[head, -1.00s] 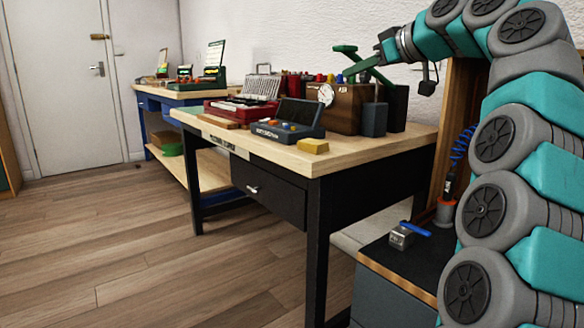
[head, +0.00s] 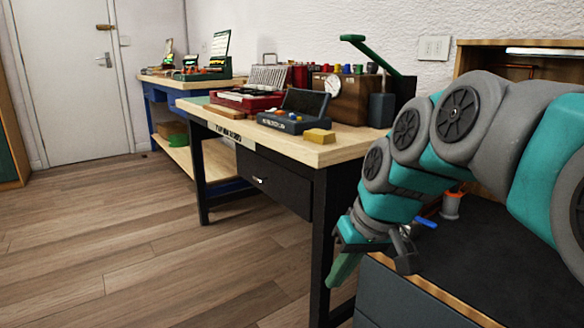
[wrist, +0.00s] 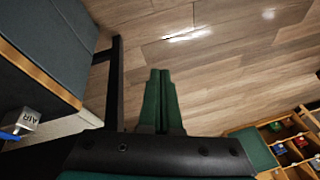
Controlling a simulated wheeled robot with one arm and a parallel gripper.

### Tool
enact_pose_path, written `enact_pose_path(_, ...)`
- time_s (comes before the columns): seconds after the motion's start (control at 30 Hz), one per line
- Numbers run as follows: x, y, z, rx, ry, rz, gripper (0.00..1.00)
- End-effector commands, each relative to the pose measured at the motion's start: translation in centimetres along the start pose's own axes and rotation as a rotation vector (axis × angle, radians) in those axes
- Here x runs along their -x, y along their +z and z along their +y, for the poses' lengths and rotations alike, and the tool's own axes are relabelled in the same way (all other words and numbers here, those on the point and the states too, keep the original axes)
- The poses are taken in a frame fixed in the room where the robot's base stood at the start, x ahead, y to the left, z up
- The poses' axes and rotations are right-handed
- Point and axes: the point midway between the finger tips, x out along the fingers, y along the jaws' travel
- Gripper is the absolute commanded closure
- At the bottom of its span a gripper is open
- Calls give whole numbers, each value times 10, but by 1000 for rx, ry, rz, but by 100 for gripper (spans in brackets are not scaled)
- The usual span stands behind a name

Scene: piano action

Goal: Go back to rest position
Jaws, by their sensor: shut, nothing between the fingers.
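My gripper (head: 335,279) hangs low in the head view, pointing down in front of the near workbench's front leg. Its green fingers are shut together with nothing between them. They also show side by side in the wrist view (wrist: 159,100), over the wooden floor (wrist: 225,60). My arm folds down from the right edge of the head view and covers part of the dark cabinet top.
The workbench (head: 330,153) carries a gauge box (head: 345,98), a dark console (head: 297,113) and a yellow block (head: 320,136). A dark-topped cabinet (head: 480,250) stands right. A metal block marked AIR (wrist: 27,121) shows in the wrist view. Floor at left is clear.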

Motion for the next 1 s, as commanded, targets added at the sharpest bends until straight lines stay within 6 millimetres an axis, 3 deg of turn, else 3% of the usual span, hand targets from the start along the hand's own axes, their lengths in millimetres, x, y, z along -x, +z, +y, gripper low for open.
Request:
enact_pose_path(0.03, -12, 27, 2, -27, 18, -46, 100)
enact_pose_path(0.2, -46, 112, 13, -126, 94, -185, 100)
enact_pose_path(0.4, -68, 182, 23, -208, 157, -289, 100)
enact_pose_path(0.8, -86, 275, 34, -317, 244, -416, 100)
enact_pose_path(1.0, -52, 261, 26, -313, 241, -411, 100)
